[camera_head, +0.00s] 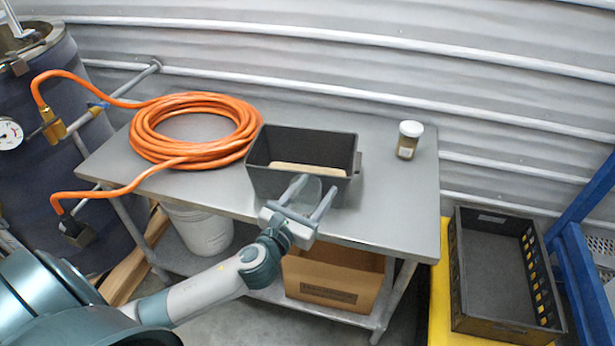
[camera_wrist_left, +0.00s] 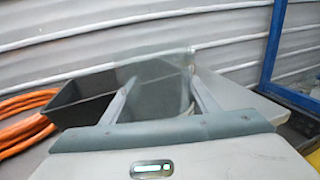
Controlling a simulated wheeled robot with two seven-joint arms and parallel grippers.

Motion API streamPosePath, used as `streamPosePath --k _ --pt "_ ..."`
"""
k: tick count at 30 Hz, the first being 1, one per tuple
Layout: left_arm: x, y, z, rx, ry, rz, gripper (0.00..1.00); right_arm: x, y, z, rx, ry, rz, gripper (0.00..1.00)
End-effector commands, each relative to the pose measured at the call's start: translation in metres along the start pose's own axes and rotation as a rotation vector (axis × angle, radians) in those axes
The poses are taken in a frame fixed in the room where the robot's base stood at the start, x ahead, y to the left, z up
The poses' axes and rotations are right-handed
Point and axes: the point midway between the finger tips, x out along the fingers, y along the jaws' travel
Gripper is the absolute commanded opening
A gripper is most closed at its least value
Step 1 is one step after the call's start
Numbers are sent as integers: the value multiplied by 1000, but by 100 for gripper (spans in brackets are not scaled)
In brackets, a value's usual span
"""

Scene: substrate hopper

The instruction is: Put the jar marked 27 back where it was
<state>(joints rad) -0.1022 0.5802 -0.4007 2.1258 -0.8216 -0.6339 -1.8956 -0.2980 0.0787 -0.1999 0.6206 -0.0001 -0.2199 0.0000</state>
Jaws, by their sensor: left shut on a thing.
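My left gripper (camera_head: 316,186) is in front of the near right side of the dark bin (camera_head: 258,180) on the metal table. It is shut on a clear, see-through vessel (camera_head: 303,194), which also shows between the fingers in the left wrist view (camera_wrist_left: 155,72). No marking on this vessel can be read. A small jar (camera_head: 406,147) with a white lid and brownish-green contents stands upright on the table, right of the bin. Its label cannot be read, so I cannot tell which jar is marked 27. My right gripper is not in view.
An orange hose coil (camera_head: 195,130) lies on the table's left, running to a dark drum (camera_head: 60,150). The tabletop (camera_head: 385,205) right of the bin is mostly clear. A cardboard box (camera_head: 335,285) and white bucket (camera_head: 200,230) are below. A black crate (camera_head: 490,325) stands at right.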

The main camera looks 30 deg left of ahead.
Motion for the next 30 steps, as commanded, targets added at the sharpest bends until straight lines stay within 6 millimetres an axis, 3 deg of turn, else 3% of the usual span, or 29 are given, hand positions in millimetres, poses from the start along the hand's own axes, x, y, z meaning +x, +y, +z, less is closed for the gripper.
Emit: streamPosePath --k 1,6,15,21,29,30 --pt "-11 -11 -15 -6 0 -7 23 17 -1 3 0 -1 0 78" --pt "-54 -46 -41 -9 -2 -19 23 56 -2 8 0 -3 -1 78" --pt "-113 -76 -53 -13 -6 -4 23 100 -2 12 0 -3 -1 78" --pt "-125 -79 -50 -11 -7 4 23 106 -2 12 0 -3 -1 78" --pt "-125 -79 -49 -10 -7 4 23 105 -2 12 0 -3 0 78" --pt "-125 -79 -49 -10 -7 4 23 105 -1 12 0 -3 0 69"
